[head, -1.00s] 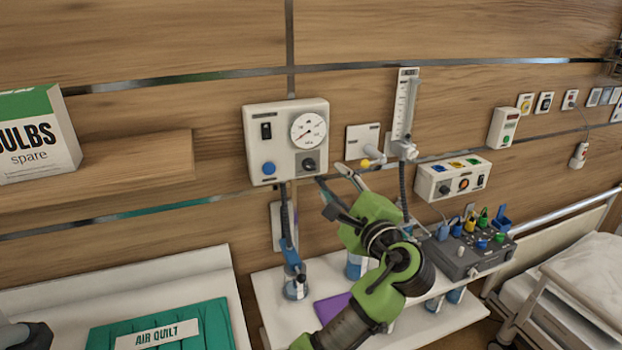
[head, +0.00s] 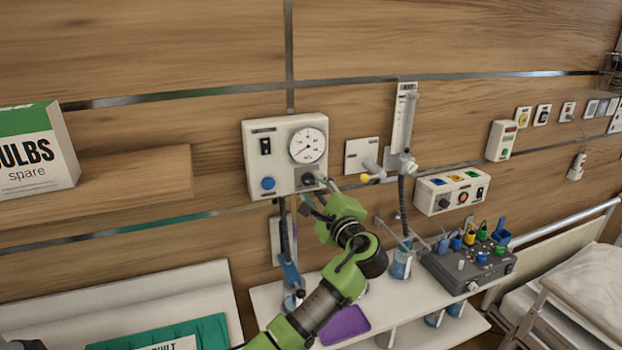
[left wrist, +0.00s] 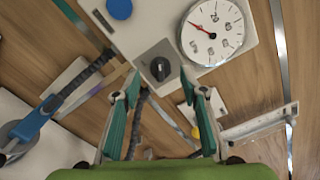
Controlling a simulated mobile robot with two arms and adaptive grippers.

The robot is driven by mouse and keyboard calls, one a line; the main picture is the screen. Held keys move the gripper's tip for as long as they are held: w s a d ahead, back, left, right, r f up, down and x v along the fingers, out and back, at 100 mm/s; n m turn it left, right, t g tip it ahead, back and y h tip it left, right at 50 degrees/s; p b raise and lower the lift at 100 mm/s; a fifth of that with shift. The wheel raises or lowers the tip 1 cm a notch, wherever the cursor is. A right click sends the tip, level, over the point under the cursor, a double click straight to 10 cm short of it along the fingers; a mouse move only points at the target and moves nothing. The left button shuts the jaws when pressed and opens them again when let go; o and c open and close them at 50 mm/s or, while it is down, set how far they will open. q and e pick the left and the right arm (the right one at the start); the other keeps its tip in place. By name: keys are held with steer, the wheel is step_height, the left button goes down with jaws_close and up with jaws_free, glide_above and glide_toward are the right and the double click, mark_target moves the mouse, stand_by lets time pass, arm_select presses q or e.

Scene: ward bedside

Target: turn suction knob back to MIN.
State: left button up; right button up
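The suction panel (head: 284,133) is a white box on the wood wall. It carries a round gauge (head: 308,145), a blue knob (head: 268,183), a black switch and a black suction knob (head: 308,179) at its lower right. In the left wrist view the black knob (left wrist: 160,69) sits on a grey plate; its exact setting is too small to read. My left gripper (head: 311,189) is just below and in front of this knob. In the left wrist view its fingers (left wrist: 166,92) are apart and empty, with the knob beyond the tips. My right gripper is not seen.
A shelf (head: 390,307) holds a purple tray (head: 344,326) and a grey device (head: 468,266). The wall above is clear.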

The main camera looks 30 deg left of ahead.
mark_target(309, 180)
arm_select(q)
steer(key=shift+x, duration=1.05)
steer(key=shift+w+a, duration=0.25)
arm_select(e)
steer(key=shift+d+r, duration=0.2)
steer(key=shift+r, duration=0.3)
arm_select(q)
steer(key=c, duration=1.1)
steer(key=shift+o, duration=0.2)
steer(key=shift+f+n+b, duration=0.2)
steer(key=shift+n+b, duration=0.2)
steer(key=shift+b, duration=0.05)
steer(key=n+b, duration=0.3)
steer(key=b, duration=0.1)
steer(key=n+b, duration=0.4)
steer(key=b, duration=0.1)
steer(key=n+b, duration=0.4)
steer(key=shift+f+b, duration=0.35)
steer(key=shift+r+n+b, duration=0.1)
steer(key=shift+n+b, duration=1.4)
steer(key=shift+n, duration=0.1)
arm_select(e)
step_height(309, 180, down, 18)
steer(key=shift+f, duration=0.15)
